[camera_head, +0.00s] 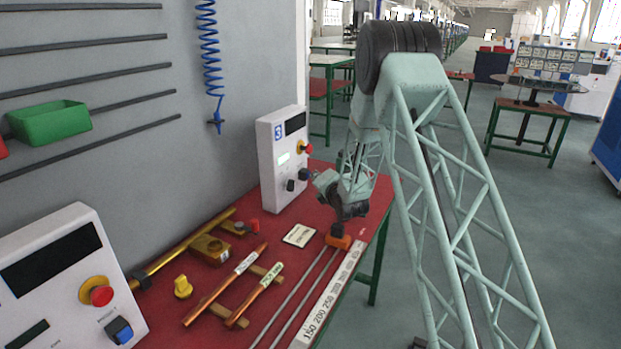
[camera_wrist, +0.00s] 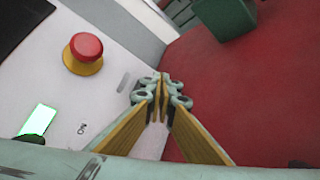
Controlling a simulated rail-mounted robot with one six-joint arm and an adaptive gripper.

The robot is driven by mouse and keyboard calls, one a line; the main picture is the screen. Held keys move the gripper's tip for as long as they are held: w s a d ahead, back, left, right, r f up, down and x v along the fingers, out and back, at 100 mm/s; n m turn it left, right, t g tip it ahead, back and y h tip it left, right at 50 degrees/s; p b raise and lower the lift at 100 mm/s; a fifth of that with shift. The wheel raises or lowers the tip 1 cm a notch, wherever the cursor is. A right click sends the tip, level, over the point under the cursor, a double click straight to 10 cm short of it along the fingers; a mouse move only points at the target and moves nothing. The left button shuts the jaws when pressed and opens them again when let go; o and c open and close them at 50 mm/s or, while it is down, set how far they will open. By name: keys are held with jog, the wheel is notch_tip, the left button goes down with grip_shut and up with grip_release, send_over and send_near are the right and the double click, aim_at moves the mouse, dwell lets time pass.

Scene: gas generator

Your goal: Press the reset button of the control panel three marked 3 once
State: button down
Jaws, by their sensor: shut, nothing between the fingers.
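Control panel three (camera_head: 268,165) is a white upright box with a blue 3 label (camera_head: 278,131), standing at the back of the red table. Its face carries a red mushroom button (camera_head: 306,148) on a yellow base, a lit green display (camera_head: 283,158), a dark blue-black button (camera_head: 304,174) and a black knob (camera_head: 290,185). My gripper (camera_head: 314,180) is close in front of the lower right of this face; contact cannot be told. In the wrist view my gripper (camera_wrist: 161,78) is shut and empty, beside the red button (camera_wrist: 86,47) and lit display (camera_wrist: 38,119). No reset label is readable.
Another white panel (camera_head: 60,260) stands at the front left. Copper pipes (camera_head: 225,285), a yellow knob (camera_head: 182,287), brass fittings (camera_head: 210,248) and a number strip (camera_head: 328,300) lie on the red table (camera_head: 165,320). A blue coiled hose (camera_head: 210,60) hangs above.

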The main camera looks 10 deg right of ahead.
jog(key=shift+s, duration=0.1)
dwell(0.3)
jog(key=shift+s+d+b, duration=0.45)
jog(key=shift+d+b, duration=0.2)
jog(key=shift+d, duration=0.05)
jog(key=shift+d, duration=0.1)
jog(key=shift+s+d+f+b, duration=0.1)
jog(key=shift+s+d+b, duration=0.3)
jog(key=shift+d+b, duration=0.1)
jog(key=shift+s+d+b, duration=0.35)
jog(key=shift+s+d, duration=0.2)
jog(key=shift+d, duration=0.2)
jog(key=shift+s+d+b, duration=0.35)
jog(key=shift+s+d, duration=0.2)
jog(key=shift+d, duration=0.15)
